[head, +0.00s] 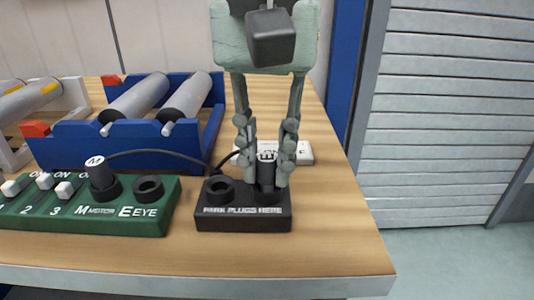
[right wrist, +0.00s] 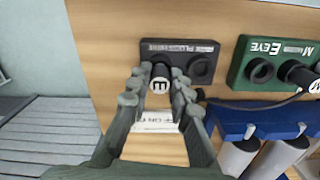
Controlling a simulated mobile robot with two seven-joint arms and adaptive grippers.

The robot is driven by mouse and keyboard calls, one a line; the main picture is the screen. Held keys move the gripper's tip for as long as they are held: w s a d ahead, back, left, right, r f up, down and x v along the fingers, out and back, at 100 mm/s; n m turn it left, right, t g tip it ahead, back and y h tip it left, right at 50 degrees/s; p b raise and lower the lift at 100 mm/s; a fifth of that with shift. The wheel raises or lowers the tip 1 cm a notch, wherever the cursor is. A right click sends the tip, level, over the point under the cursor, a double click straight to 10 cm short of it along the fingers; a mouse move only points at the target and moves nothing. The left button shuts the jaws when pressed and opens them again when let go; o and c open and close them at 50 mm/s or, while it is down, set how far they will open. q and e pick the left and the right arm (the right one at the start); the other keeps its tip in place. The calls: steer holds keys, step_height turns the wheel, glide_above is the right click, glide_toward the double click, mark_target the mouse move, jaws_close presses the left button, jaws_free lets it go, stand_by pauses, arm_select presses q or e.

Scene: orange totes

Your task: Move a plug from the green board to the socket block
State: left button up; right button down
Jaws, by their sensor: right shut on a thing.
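My right gripper (head: 266,168) is shut on the dark plug marked E (head: 266,172), also seen in the right wrist view (right wrist: 160,86). The plug stands upright at the right socket of the black socket block (head: 240,222), labelled "PARK PLUGS HERE". I cannot tell how deep it sits. The block's left socket (head: 221,188) is empty. The green board (head: 120,222) stands left of the block. A plug marked M (head: 98,173) sits in its left socket, and its right socket, beside "EYE", (head: 148,188) is empty. My left gripper is not in view.
A blue rack (head: 75,145) with grey rollers (head: 138,98) stands behind the board. Dark cables run behind the block. A white labelled plate (head: 300,152) lies behind the plug. The wooden table (head: 335,225) is clear at right, up to its edge.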

steer(key=shift+f, duration=0.25)
steer(key=c, duration=1.3)
jaws_free()
step_height(320, 180, up, 12)
